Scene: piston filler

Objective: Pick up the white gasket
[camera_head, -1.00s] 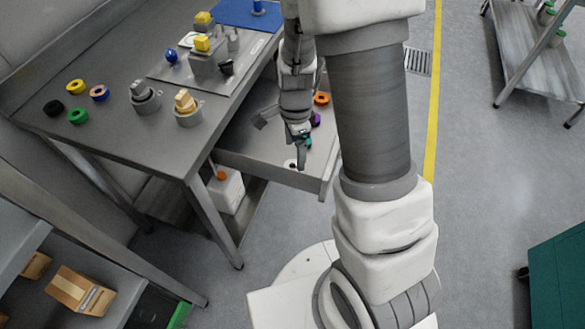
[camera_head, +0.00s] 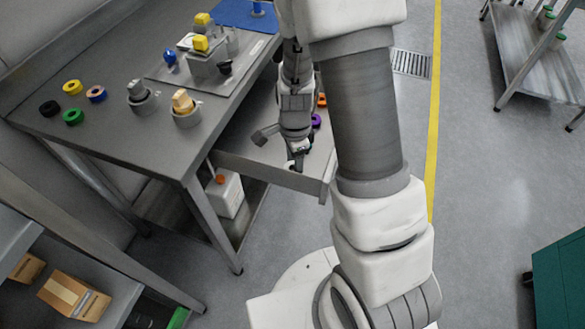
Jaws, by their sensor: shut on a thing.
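My gripper (camera_head: 297,161) is low in the open drawer, close to its front wall, and is shut on the white gasket (camera_head: 291,166). Only a small pale part of the gasket shows at the fingertips; the fingers hide most of it. I cannot tell whether it still touches the drawer floor.
The drawer (camera_head: 270,173) has raised walls around my gripper. A purple ring (camera_head: 315,121) and an orange ring (camera_head: 322,100) lie further back in it, partly covered by my arm. The steel table (camera_head: 120,125) above left holds several coloured rings and fixtures.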

